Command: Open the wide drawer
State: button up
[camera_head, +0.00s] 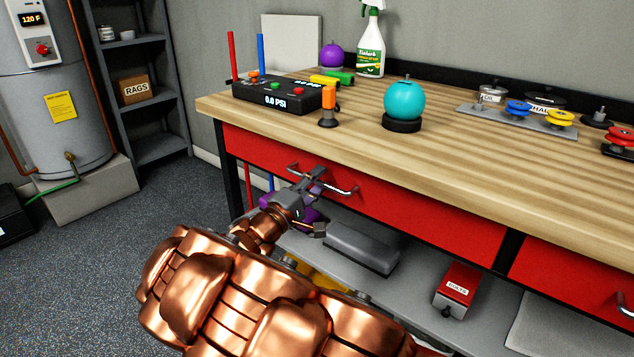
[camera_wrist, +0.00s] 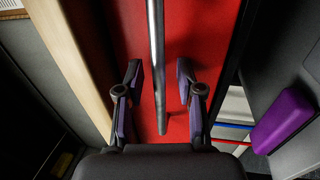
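The wide red drawer (camera_head: 430,215) sits under the wooden benchtop, and its front looks flush with the bench frame. Its silver bar handle (camera_head: 338,189) runs across the left part of the front. My gripper (camera_head: 312,181) is at the left part of this handle and hides some of it. In the wrist view, the handle bar (camera_wrist: 156,60) runs between the two fingers of my gripper (camera_wrist: 160,84), with a visible gap on each side. The fingers are open and the red drawer front (camera_wrist: 186,40) lies beyond them.
The workbench top (camera_head: 470,160) holds a pressure box (camera_head: 275,95), a teal ball (camera_head: 404,101) and a spray bottle (camera_head: 370,45). A second red drawer (camera_head: 570,285) is at the right. The lower shelf (camera_head: 410,295) holds a red box (camera_head: 457,288).

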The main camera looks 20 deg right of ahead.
jog(key=shift+c, duration=0.2)
grip_shut()
dwell(0.4)
